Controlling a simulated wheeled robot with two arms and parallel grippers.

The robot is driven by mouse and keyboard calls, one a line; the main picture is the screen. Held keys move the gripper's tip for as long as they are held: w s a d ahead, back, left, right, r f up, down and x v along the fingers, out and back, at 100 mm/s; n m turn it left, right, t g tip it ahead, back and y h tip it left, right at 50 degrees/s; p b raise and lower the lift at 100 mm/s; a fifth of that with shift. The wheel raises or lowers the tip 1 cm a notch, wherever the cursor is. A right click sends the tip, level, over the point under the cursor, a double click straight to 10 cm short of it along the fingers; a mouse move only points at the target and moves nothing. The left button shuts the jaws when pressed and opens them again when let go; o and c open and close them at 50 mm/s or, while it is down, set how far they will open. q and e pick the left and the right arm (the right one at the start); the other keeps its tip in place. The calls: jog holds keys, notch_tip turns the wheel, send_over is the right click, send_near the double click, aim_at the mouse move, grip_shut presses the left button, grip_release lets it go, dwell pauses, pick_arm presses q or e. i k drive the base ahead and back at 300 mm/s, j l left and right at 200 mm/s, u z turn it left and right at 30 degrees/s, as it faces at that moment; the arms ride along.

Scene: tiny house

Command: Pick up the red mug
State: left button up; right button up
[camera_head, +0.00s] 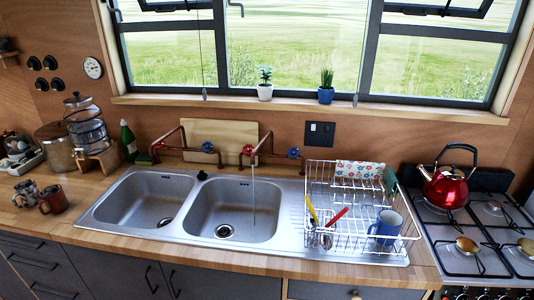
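A reddish-brown mug (54,199) stands on the wooden counter at the left, near its front edge. It is the only mug of a red tone that I see. A mottled dark mug (26,194) stands close beside it on the left; I cannot tell whether the two touch. Neither of my grippers is in the head view.
A double steel sink (182,230) lies right of the mugs, with water running into its right basin. A white dish rack (326,249) holds a blue mug (384,227). A red kettle (448,186) stands on the stove. Jars and a green bottle (128,141) stand behind.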

aim_at(55, 197)
jog(key=u, duration=1.45)
jog(key=i+j+z, duration=0.2)
jog(key=i, duration=0.3)
jog(key=i+j+z, duration=0.2)
jog(key=i+j, duration=0.2)
jog(key=i, duration=0.05)
